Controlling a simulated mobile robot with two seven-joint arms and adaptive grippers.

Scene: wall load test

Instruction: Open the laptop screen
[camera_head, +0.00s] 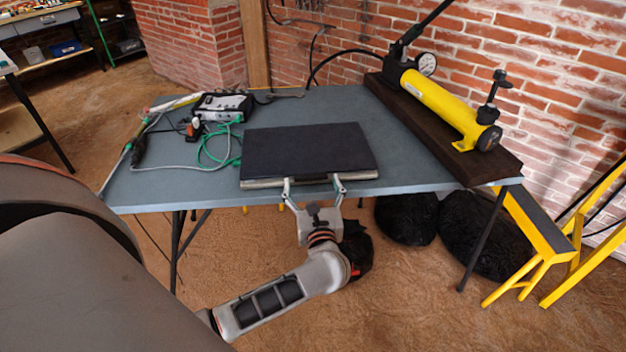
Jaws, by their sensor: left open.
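A dark laptop (308,152) lies closed on the blue-grey table, close to its front edge. Its silver base edge faces me. My left gripper (314,184) is at the front edge of the laptop. Its two fingers are spread apart and their tips reach the laptop's front edge; I cannot tell whether they touch it. Nothing shows held between the fingers. My right gripper is not in this view.
The table (400,180) also bears a measuring device (222,106) with green and grey cables at the left. A yellow hydraulic pump (440,100) lies on a dark beam at the right. Black bags (408,218) lie below, and a yellow stand (537,225) is at the right.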

